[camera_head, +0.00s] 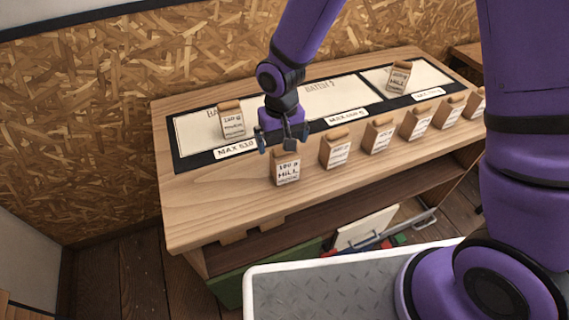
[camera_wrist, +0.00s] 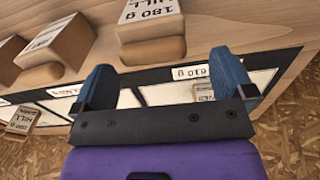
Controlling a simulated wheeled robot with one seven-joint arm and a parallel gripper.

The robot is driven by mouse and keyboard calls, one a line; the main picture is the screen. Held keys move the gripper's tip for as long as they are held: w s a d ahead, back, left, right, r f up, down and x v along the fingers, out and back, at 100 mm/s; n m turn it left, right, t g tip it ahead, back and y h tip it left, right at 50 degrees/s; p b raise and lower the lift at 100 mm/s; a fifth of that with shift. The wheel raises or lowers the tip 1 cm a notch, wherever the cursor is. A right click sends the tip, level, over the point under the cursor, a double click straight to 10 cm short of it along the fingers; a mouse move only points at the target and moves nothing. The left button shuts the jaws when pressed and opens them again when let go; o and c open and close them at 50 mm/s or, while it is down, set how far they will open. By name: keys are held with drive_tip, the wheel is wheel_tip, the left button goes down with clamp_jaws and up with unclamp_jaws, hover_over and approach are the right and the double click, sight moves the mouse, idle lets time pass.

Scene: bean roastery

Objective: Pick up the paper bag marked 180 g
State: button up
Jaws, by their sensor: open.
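The paper bag marked 180 g (camera_head: 287,171) stands upright at the front edge of the wooden bench, at the left end of the front row. It is a brown bag with a folded top and a white label. My gripper (camera_head: 284,146) is open and points down at the bag's top, just above or behind it. In the wrist view the same bag (camera_wrist: 151,27) shows upside down. Nothing is held.
Several similar bags stand to the right along the front edge, the nearest being a bag (camera_head: 335,149) close by. A black-framed mat (camera_head: 190,161) with white fields lies behind; one bag (camera_head: 232,122) stands on its left field, another (camera_head: 398,78) on its right field.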

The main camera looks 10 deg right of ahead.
sight(285, 154)
drive_tip(key=f, duration=0.3)
drive_tip(key=shift+s+d+f, duration=0.3)
drive_tip(key=shift+d, duration=0.1)
drive_tip(key=shift+f, duration=0.6)
drive_tip(key=c, duration=1)
